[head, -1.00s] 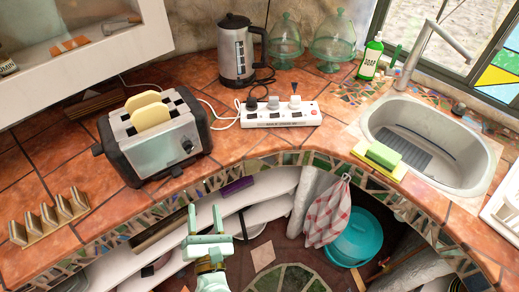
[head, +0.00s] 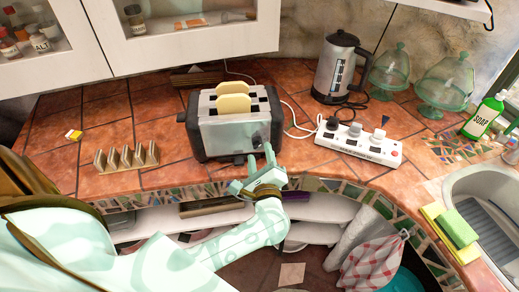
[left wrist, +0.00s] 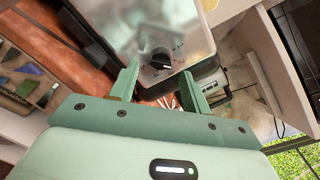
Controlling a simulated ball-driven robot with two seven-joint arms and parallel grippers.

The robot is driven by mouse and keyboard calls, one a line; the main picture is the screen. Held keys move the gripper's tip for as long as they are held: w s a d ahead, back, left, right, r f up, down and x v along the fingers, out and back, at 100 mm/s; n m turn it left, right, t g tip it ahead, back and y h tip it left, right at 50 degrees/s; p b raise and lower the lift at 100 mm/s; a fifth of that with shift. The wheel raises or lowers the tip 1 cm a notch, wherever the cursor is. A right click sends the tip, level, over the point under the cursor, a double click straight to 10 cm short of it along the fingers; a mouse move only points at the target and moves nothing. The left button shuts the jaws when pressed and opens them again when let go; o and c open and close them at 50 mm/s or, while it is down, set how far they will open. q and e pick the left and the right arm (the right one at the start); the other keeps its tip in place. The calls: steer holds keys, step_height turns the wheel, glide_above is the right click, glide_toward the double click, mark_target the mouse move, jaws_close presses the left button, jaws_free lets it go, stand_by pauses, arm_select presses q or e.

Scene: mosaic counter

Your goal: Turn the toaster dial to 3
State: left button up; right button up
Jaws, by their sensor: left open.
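The toaster (head: 222,137), silver with black ends and two slices of bread (head: 234,105) in its slots, stands on the tiled counter. Its dial shows dark in the head view (head: 257,141), on the right of the front face. In the left wrist view the black dial (left wrist: 161,61) sits on the shiny panel, with small marks around it too small to read. My left gripper (head: 254,167) is open and empty in front of the dial, apart from it. In the left wrist view its two fingers (left wrist: 160,82) stand either side of the dial. My right gripper is not in view.
A white power strip (head: 357,145) with plugs and a kettle (head: 337,68) stand right of the toaster. A toast rack (head: 127,158) stands to its left. White wall cabinets (head: 190,62) hang above. The counter's mosaic edge runs below my gripper.

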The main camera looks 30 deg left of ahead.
mark_target(258, 143)
arm_select(q)
steer(key=shift+x, duration=0.95)
steer(key=shift+w+a, duration=0.15)
steer(key=shift+w, duration=0.05)
steer(key=c, duration=1)
steer(key=shift+m, duration=0.3)
steer(key=m, duration=0.3)
steer(key=shift+s+m, duration=0.1)
steer(key=shift+m, duration=0.3)
steer(key=shift+m+p, duration=0.75)
steer(key=shift+m, duration=1.45)
steer(key=shift+f, duration=0.1)
